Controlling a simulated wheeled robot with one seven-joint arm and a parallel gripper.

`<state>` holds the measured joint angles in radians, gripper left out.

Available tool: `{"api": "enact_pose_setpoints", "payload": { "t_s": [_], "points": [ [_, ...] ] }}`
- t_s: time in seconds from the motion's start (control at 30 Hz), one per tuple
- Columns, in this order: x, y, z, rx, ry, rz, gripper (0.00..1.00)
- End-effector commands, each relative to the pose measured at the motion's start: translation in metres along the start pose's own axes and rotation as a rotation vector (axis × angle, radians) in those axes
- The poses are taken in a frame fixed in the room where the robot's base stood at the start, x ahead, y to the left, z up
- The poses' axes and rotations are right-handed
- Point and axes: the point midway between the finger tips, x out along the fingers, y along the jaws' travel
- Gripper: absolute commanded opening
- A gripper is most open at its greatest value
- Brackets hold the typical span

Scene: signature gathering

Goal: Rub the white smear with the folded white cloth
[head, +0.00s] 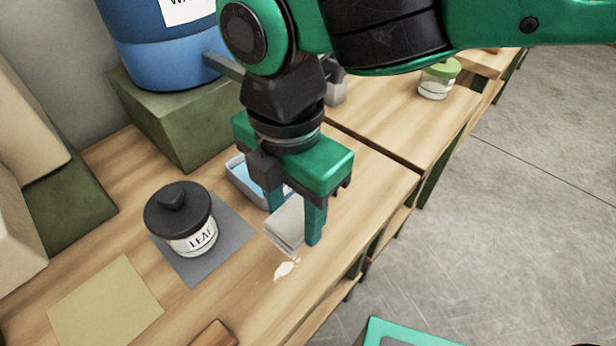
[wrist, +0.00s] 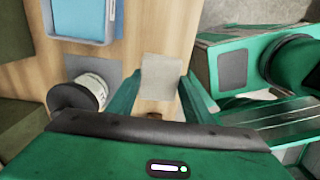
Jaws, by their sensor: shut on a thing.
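The folded white cloth (head: 287,224) is between the fingers of my gripper (head: 293,222), which is shut on it. The cloth also shows in the wrist view (wrist: 161,76), between the green fingertips (wrist: 160,84). In the head view it is low over the wooden bench; I cannot tell whether it touches the top. The white smear (head: 286,269) is on the bench just in front of the cloth, toward the bottom of the head view. The smear is not seen in the wrist view.
A jar with a black lid (head: 189,222) stands on a grey mat (head: 240,228) left of my gripper. A blue tray (head: 240,180) lies close behind the gripper. A tan sheet (head: 104,305) lies at the lower left. The bench's front edge (head: 345,268) is close on the right.

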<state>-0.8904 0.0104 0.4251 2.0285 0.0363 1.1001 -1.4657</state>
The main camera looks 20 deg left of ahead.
Motion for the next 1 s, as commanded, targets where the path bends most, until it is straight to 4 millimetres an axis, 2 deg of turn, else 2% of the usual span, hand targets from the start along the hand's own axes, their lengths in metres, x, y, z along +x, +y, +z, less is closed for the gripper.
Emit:
{"api": "enact_pose_setpoints", "payload": {
  "t_s": [0.1, 0.33, 0.57, 1.0],
  "points": [
    [0.009, -0.006, -0.012, -0.005, 0.0, -0.001, 0.28],
    [0.02, -0.013, -0.025, -0.003, 0.001, -0.001, 0.28],
    [0.029, -0.015, -0.027, -0.002, 0.001, -0.001, 0.28],
    [0.067, -0.013, -0.029, -0.007, 0.001, -0.002, 0.28]
  ]
}}
